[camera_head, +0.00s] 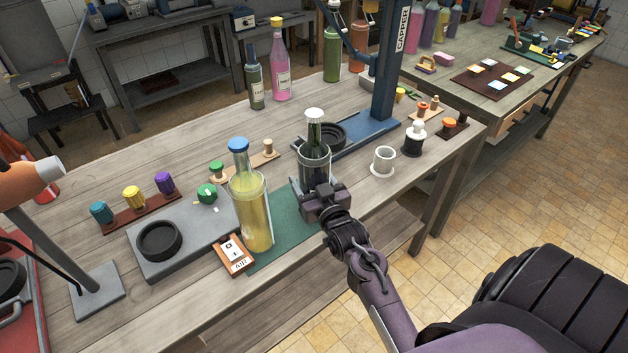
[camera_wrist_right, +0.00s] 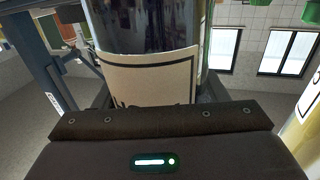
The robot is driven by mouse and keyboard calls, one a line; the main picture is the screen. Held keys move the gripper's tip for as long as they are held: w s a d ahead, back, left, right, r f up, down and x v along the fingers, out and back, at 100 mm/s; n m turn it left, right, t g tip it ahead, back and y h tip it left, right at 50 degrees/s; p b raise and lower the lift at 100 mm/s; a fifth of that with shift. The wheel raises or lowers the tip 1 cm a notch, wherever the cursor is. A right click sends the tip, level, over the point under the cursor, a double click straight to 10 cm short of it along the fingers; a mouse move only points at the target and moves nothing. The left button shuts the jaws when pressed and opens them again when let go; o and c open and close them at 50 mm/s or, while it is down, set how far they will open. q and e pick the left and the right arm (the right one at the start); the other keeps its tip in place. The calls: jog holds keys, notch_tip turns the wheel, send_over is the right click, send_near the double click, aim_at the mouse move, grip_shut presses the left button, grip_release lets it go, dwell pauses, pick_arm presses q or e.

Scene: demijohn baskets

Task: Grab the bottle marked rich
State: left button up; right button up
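A dark bottle with a white cap (camera_head: 314,150) stands upright on the green mat (camera_head: 285,240) near the table's front edge. My right gripper (camera_head: 318,190) is at its near side, low on the body. In the right wrist view the dark bottle (camera_wrist_right: 150,28) fills the middle, with finger parts on both sides of it. Its cream label (camera_wrist_right: 150,80) shows only the tops of some letters; the gripper body hides the rest, so I cannot read it. Whether the fingers press on the glass is not clear. My left gripper is not in view.
A yellow bottle with a blue cap (camera_head: 251,205) stands left of the dark one, behind a small number tag (camera_head: 235,254). A blue capper column (camera_head: 387,70) rises behind right. A white cup (camera_head: 383,161) stands right.

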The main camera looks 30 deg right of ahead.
aim_at(311, 109)
jog(key=c, duration=1.2)
jog(key=shift+w+r, duration=0.1)
jog(key=shift+r, duration=0.1)
grip_shut()
jog(key=shift+r, duration=0.1)
jog(key=shift+r+b, duration=1.15)
jog(key=shift+r, duration=8.75)
